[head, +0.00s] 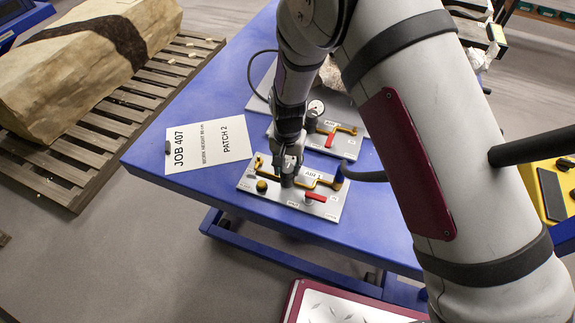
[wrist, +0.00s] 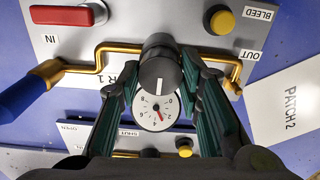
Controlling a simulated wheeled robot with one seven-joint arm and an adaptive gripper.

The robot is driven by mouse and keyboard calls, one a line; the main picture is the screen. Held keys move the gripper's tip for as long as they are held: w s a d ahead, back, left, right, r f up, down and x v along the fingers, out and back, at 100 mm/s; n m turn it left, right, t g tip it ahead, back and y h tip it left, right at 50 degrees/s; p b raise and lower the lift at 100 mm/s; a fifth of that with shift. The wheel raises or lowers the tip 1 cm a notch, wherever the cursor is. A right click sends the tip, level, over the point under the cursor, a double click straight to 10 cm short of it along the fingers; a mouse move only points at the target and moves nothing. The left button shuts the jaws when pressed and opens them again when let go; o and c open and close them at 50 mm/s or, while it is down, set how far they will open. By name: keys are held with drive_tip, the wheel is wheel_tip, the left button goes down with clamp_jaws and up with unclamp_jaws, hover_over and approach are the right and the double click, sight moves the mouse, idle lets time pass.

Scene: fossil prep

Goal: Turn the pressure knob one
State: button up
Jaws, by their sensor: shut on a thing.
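The AIR 1 panel (head: 244,186) is a pale plate on the blue table, with brass pipework. My gripper (head: 288,170) reaches down over its middle. In the wrist view, the black pressure knob (wrist: 158,72) with a white pointer line stands between my two fingers, which are shut on its sides. The white line runs almost upright in that picture. A round white gauge (wrist: 154,112) with a red needle shows just below the knob, between the fingers. The fingers hide part of the panel label.
A red IN lever (wrist: 66,15) and a yellow BLEED button (wrist: 220,21) flank the knob. A blue hose fitting (wrist: 22,98) joins the pipe's left end. A second panel (head: 350,146) stands behind. A JOB 407 sheet (head: 208,146) lies left on the table (head: 190,188).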

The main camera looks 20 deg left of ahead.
sight(288, 168)
drive_tip(key=o, duration=1.2)
drive_tip(key=shift+c, duration=0.2)
wheel_tip(288, 168, up, 12)
